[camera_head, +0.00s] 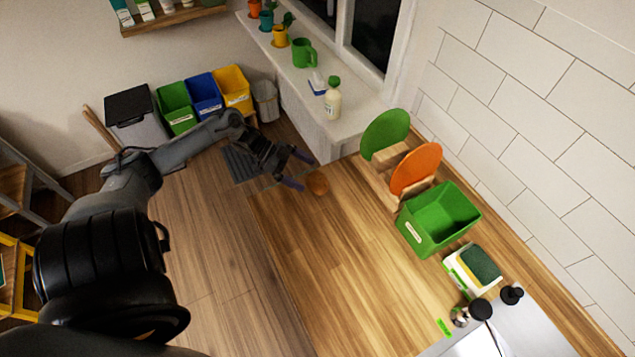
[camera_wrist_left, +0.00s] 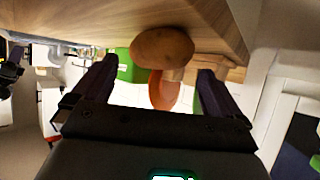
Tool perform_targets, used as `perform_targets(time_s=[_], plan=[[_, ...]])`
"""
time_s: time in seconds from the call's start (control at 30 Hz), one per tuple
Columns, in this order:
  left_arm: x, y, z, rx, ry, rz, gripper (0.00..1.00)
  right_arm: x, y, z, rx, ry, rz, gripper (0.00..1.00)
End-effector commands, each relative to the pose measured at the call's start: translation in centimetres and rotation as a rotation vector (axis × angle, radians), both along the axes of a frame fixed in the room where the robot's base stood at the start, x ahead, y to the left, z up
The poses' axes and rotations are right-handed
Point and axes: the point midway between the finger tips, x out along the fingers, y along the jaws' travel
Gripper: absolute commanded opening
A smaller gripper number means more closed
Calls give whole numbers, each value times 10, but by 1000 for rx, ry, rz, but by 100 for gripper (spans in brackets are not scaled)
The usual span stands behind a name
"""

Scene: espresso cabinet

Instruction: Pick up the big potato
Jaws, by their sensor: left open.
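The big potato (camera_head: 318,185) is a brown oval lying on the wooden counter near its far left corner. In the left wrist view the potato (camera_wrist_left: 162,48) shows large, ahead of the jaws and roughly centred between them. My left gripper (camera_head: 297,170) is open and empty at the counter's edge, just left of the potato, with its fingers pointing toward it. In the left wrist view the two dark fingers (camera_wrist_left: 152,80) stand apart, one on each side of the picture, and do not visibly grip the potato. My right gripper is in neither view.
On the wooden counter (camera_head: 300,255) stand a green plate (camera_head: 385,132), an orange plate (camera_head: 416,168), a green bin (camera_head: 438,220) and a sponge (camera_head: 479,263). The window sill (camera_head: 345,120) ends close behind the potato. The counter's middle is clear.

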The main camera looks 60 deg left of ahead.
Motion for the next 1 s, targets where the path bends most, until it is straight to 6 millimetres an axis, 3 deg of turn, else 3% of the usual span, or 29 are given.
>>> perform_targets(time_s=[0.3,0.67,0.93,1.0], plan=[[23,-26,-19,-1,-2,1,100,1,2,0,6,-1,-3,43],[27,-30,-22,0,0,0,100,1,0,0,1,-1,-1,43],[27,-31,-23,0,0,0,59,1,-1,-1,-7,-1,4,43],[27,-30,-22,0,-1,0,55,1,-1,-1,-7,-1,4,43]])
